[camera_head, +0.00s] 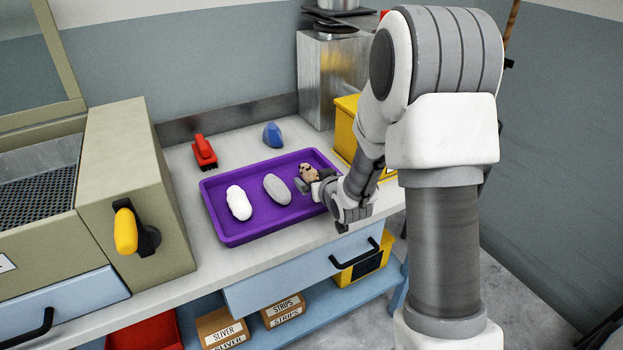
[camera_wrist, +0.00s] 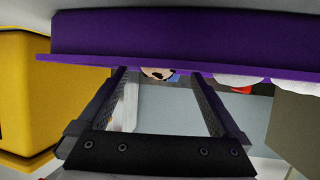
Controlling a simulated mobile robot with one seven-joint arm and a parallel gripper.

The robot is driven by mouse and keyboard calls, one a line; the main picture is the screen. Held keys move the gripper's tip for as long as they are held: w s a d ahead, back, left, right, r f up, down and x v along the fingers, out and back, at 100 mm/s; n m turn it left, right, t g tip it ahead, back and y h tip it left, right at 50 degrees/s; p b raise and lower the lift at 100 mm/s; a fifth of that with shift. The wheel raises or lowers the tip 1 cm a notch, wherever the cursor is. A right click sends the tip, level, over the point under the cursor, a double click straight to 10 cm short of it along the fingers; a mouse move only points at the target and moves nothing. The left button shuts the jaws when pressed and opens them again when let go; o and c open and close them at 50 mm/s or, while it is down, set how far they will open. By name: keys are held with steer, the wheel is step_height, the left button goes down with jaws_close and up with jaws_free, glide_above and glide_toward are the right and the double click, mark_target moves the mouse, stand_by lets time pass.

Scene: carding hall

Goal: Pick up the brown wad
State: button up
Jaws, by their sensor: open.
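The brown wad (camera_head: 308,171), tan with dark specks, lies at the right end of the purple tray (camera_head: 246,236), partly hidden by my gripper. My gripper (camera_head: 314,180) reaches low over the tray's right side, with its fingertips close to the wad. In the wrist view my gripper (camera_wrist: 159,74) is open, with its two fingers wide apart. The wad (camera_wrist: 158,74) shows between the fingertips, partly cut off by the purple tray (camera_wrist: 180,40). I cannot tell whether a finger touches it.
A grey wad (camera_head: 277,189) and a white wad (camera_head: 239,203) lie in the tray to the left. A red brush-like object (camera_head: 204,152) and a blue lump (camera_head: 272,135) sit behind it. A yellow bin (camera_head: 346,125) and a metal canister (camera_head: 330,80) stand behind, near my arm.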

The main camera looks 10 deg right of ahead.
mark_target(308, 173)
steer(key=shift+x, duration=1.4)
steer(key=c, duration=1.4)
steer(key=shift+r, duration=0.1)
steer(key=shift+c, duration=0.2)
